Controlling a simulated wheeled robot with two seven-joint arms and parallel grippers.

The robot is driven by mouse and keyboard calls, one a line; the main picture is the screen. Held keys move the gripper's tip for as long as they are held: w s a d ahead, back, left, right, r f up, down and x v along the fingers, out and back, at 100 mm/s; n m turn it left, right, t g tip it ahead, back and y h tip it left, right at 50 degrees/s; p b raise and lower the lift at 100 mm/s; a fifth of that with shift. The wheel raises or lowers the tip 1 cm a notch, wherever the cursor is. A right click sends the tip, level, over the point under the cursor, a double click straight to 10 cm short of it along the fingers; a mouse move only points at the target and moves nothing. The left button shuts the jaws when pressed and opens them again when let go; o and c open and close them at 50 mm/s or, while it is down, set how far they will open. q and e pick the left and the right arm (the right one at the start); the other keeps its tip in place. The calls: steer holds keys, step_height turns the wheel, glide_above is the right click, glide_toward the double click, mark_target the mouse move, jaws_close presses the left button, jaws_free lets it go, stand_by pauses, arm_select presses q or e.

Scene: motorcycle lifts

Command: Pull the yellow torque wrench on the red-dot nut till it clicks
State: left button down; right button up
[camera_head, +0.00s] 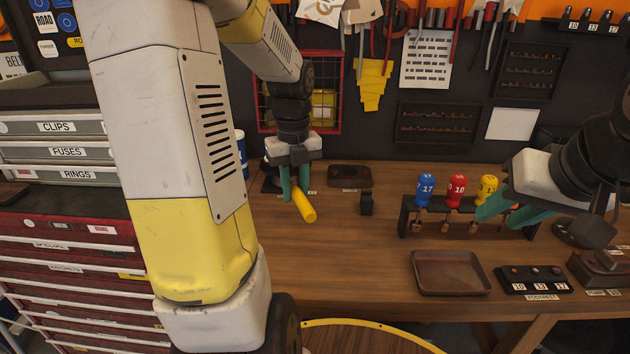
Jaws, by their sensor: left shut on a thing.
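A yellow cylindrical handle (304,206), which looks like the torque wrench's grip, is between the teal fingers of my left gripper (298,188). The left gripper is shut on it over the back left of the bench. The rest of the wrench is hidden or too small to make out. I cannot make out a nut with a red dot at the wrench. My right gripper (511,212) is at the right, its teal fingers apart and nothing seen held, close to the screwdriver rack (408,214).
A brown tray (450,289) and a black footrest block (533,281) with small coloured parts lie at the bench's front right. A small black block (367,204) stands right of the yellow handle. Red drawers (70,232) stand at left. The bench's middle front is clear.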

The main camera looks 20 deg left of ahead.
arm_select(q)
steer(key=shift+w+a+r, duration=0.1)
steer(key=shift+w+r, duration=0.05)
steer(key=shift+r, duration=0.3)
